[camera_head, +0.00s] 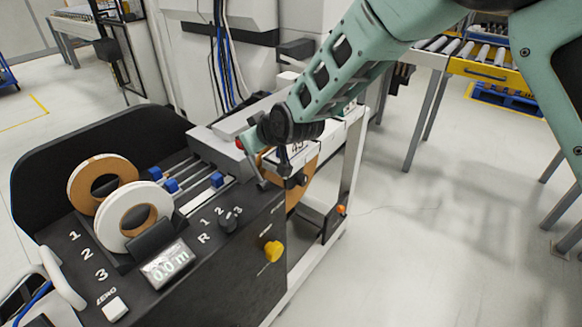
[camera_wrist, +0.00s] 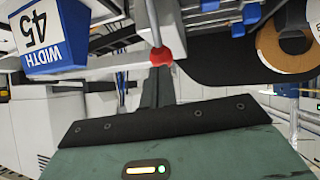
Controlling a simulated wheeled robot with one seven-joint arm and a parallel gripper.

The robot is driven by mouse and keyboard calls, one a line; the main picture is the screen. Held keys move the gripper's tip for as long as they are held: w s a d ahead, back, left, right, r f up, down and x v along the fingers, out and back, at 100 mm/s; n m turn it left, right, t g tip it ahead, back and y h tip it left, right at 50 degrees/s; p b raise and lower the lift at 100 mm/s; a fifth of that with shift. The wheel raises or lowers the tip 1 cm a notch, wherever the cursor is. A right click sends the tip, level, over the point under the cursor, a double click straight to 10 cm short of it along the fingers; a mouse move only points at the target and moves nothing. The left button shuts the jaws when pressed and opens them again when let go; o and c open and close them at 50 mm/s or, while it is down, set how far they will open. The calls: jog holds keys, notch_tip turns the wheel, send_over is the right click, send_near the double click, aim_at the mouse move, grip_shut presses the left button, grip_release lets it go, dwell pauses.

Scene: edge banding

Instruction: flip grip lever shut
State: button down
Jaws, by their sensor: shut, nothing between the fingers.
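The grip lever is a thin grey rod (camera_head: 255,169) with a red knob (camera_head: 240,144), standing tilted at the right end of the edge-banding machine's feed section. In the wrist view the red knob (camera_wrist: 161,57) is at upper centre, its rod running up from it. My gripper (camera_head: 250,139) reaches in from the upper right, close to the knob. In the wrist view its narrow dark fingers (camera_wrist: 158,87) are together, with their tips right at the knob. I cannot tell whether they touch it. Nothing is held between them.
Two tape rolls, one brown (camera_head: 87,171) and one white (camera_head: 120,206), stand on the black panel. A dial (camera_head: 229,221), a display reading 0.0 m (camera_head: 166,264) and a yellow knob (camera_head: 273,251) are nearby. A "WIDTH 45" sign (camera_wrist: 40,32) is close left in the wrist view.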

jog(key=shift+w+a+f, duration=0.15)
jog(key=shift+w+a, duration=0.35)
jog(key=shift+a, duration=0.35)
